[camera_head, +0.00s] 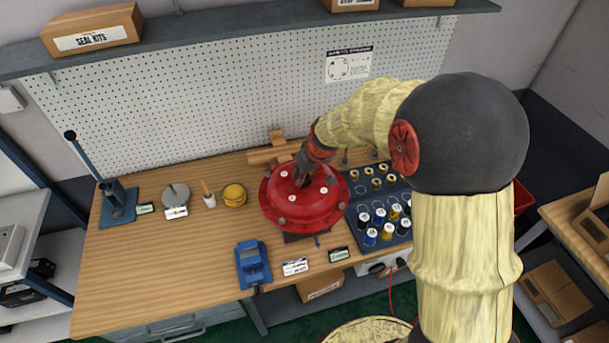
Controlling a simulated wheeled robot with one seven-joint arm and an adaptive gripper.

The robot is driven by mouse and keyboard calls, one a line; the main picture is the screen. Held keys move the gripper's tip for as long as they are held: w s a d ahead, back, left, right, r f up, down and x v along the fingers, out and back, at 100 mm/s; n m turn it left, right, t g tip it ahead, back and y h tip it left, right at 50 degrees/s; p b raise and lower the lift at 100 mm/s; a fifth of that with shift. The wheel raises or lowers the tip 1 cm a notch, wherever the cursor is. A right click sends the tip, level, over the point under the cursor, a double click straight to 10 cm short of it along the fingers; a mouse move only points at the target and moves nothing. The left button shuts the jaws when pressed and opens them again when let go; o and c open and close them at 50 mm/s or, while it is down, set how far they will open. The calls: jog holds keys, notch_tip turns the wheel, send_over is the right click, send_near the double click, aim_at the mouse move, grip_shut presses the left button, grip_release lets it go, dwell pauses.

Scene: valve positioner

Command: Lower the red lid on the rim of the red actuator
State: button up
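The red lid (284,192), a dome with pale bolt heads on it, is over the red actuator (299,222) on the workbench. The wide red flange of the actuator shows below and around the dome. My gripper (303,178) reaches down from the upper right, with its dark fingers at the crown of the lid. The fingers are small and partly hidden, so I cannot tell whether they are closed on it. The seam between lid and rim is unclear, and I cannot tell whether a gap is left there.
A dark tray (365,207) with several coloured and brass parts sits right of the actuator. A wooden stand (268,156) is behind it. A blue vise (252,264) is at front left, and a yellow round part (235,195) is left. The bench's left front is clear.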

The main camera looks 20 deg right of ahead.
jog(key=o, duration=0.5)
jog(key=shift+s+f, duration=0.2)
jog(key=shift+r, duration=0.45)
jog(key=v, duration=1.1)
jog(key=shift+r, duration=0.2)
